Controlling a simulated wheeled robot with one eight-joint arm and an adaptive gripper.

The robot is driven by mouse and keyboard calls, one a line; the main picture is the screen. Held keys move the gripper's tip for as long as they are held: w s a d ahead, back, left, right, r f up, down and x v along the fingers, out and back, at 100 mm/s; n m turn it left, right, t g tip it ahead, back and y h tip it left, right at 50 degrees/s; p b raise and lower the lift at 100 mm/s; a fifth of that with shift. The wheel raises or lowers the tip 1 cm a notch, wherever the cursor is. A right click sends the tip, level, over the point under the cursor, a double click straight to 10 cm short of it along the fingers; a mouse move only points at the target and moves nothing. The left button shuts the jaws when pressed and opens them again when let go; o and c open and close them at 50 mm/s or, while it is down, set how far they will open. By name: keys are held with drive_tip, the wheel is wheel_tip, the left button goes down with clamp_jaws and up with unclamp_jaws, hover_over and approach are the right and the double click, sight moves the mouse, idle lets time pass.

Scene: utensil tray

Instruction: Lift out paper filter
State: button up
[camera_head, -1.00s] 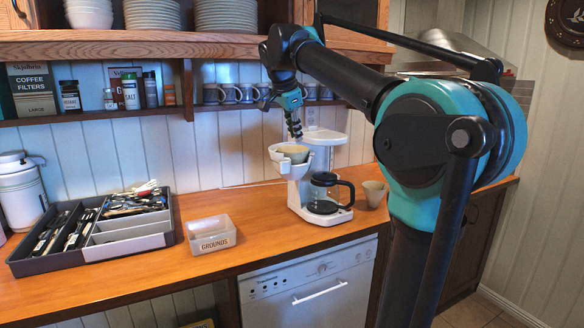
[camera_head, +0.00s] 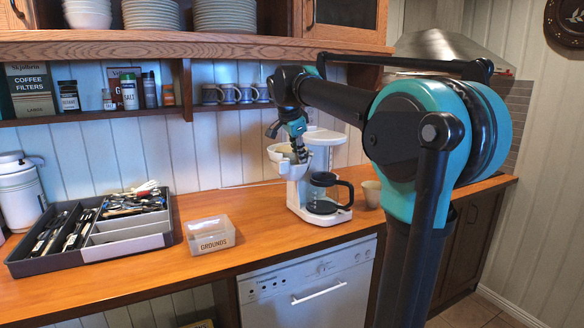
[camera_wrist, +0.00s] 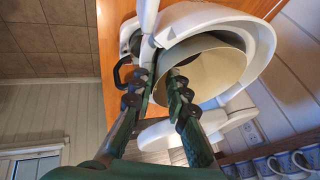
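The paper filter (camera_wrist: 212,62) is a pale beige cone sitting in the white filter basket (camera_wrist: 262,62) of the coffee maker. In the head view the basket (camera_head: 272,171) is at the upper front of the white coffee maker (camera_head: 322,150), and my gripper largely hides the filter. My gripper (camera_head: 302,158) points down into the basket. In the wrist view its two fingers (camera_wrist: 161,76) are apart at the filter's near edge, one finger over the filter's opening and the other toward the basket rim. I cannot tell whether the filter wall lies between them.
A glass carafe (camera_head: 325,193) with a black handle sits below the basket. A beige cup (camera_head: 371,193) stands right of it. A clear bin marked GROUNDS (camera_head: 211,236) stands left on the wooden counter, beside a dark utensil tray (camera_head: 85,254). A shelf with mugs (camera_head: 230,94) is above.

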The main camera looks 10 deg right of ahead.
clamp_jaws()
drive_tip(key=shift+r, duration=0.1)
idle(0.3)
